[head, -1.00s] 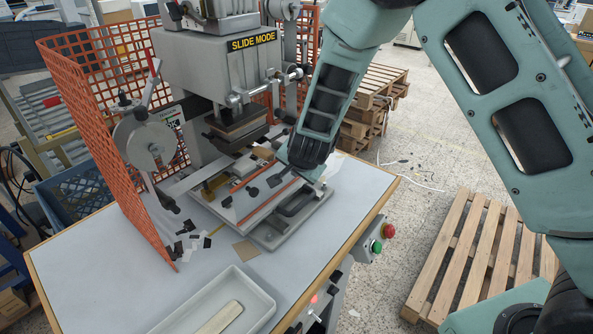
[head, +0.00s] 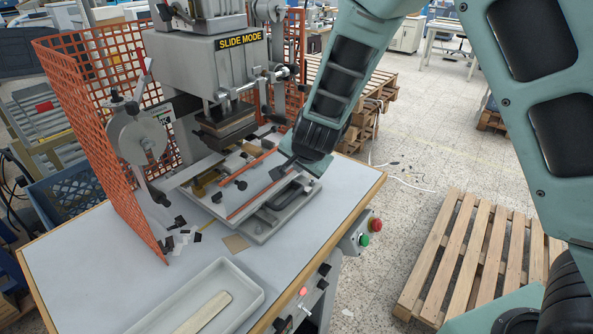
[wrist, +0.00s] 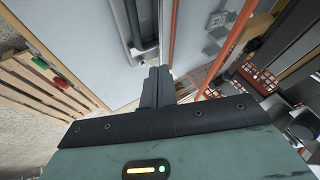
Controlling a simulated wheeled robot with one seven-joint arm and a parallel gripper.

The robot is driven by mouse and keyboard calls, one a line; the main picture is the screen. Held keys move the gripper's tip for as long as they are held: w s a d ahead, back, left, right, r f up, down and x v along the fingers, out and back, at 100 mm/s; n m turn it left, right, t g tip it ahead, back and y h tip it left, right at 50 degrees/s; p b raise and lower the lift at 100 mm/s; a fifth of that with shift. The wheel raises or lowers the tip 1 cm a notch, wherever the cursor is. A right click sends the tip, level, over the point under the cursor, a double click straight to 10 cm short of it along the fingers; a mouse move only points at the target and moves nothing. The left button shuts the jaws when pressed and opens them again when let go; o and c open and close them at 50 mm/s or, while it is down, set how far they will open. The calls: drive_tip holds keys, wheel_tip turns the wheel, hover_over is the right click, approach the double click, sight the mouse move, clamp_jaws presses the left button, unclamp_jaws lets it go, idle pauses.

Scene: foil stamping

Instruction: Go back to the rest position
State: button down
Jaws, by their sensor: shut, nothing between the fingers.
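My gripper (wrist: 158,84) is shut and empty in the wrist view, its two dark fingers pressed together. In the head view my gripper (head: 279,172) is at the right part of the stamping machine's slide bed, close to its orange rails. I cannot tell whether it touches anything. The grey stamping machine (head: 198,60) with its "SLIDE MODE" label stands at the back of the table. The slide bed (head: 262,226) lies in front of it.
The table (head: 95,255) carries a white tray (head: 254,297) holding a pale bar, plus dark and pale scraps. An orange mesh guard (head: 95,120) stands at the left. Green and red buttons (head: 370,231) sit on the right edge. A wooden pallet (head: 470,255) lies on the floor at right.

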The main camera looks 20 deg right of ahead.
drive_tip(key=s+a+r+n+g+y+b, duration=0.15)
drive_tip(key=s+a+n, duration=0.25)
drive_tip(key=s, duration=0.4)
drive_tip(key=s+a+r+n+g+y+b, duration=0.1)
drive_tip(key=s+a+n+g+y+b, duration=0.2)
drive_tip(key=s, duration=0.5)
drive_tip(key=s+d+f+n+g+h+b, duration=0.1)
drive_tip(key=s+n+h+b, duration=0.1)
drive_tip(key=s+n, duration=0.3)
drive_tip(key=s+d+f+n+g+h+b, duration=0.1)
drive_tip(key=s+n, duration=0.4)
drive_tip(key=s, duration=0.8)
drive_tip(key=shift+s+d+g+h+b, duration=0.35)
drive_tip(key=shift+d+g+b, duration=0.1)
drive_tip(key=shift+d+b, duration=0.2)
drive_tip(key=shift+w, duration=0.1)
drive_tip(key=shift+w+d, duration=0.1)
drive_tip(key=shift+d, duration=0.55)
